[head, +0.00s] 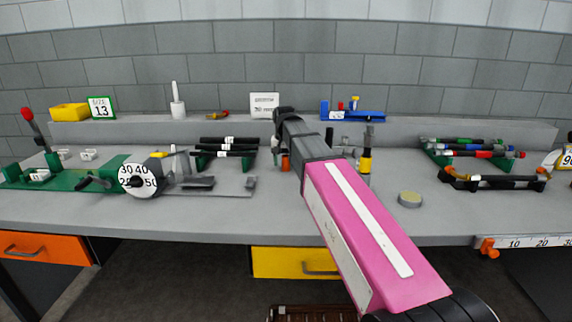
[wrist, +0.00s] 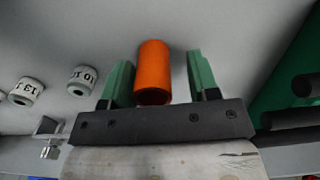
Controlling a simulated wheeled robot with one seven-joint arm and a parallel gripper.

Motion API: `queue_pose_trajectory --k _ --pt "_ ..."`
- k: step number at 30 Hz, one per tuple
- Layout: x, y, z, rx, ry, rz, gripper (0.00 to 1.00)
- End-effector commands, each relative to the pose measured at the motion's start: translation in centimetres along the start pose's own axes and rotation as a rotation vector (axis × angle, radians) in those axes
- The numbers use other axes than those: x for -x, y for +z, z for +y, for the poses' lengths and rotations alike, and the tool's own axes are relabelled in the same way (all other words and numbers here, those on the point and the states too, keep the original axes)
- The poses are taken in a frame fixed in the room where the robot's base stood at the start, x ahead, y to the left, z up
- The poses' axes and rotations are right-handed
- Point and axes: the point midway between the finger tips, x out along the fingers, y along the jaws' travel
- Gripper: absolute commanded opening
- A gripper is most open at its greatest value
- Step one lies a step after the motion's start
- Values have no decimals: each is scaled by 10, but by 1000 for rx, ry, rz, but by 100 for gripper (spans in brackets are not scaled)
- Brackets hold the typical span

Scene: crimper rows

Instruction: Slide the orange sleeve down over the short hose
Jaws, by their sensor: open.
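The orange sleeve (wrist: 153,68) stands between the two green fingers of my gripper (wrist: 163,75) in the wrist view. My gripper is open, with a gap on each side of the sleeve. In the head view a small bit of the orange sleeve (head: 285,163) shows on the bench beside my arm, which hides most of that spot. Black hoses (head: 226,147) lie on a green rack to the left of it; their ends also show at the right of the wrist view (wrist: 303,86). I cannot tell which hose is the short one.
Two white numbered rings (wrist: 82,80) (wrist: 27,92) lie left of my gripper in the wrist view. A dial crimper (head: 138,180) stands on the left. A yellow-and-black upright piece (head: 366,160) stands behind my arm. A round tan disc (head: 410,199) lies right, with clear bench around it.

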Motion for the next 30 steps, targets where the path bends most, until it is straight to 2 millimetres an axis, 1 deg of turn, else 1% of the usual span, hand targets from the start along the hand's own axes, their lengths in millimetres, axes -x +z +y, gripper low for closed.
queue_pose_trajectory --k 2,7,8,9,11,23,26,30 --pt "-3 0 0 0 0 0 55" --pt "-3 0 0 0 0 1 55" --pt "-3 0 0 0 0 1 48" --pt "-3 0 0 0 0 1 35" --pt "-3 0 0 0 0 1 16" --pt "0 0 0 0 0 1 16" --pt "5 0 0 0 0 1 16" --pt "19 -1 0 0 -1 2 16"
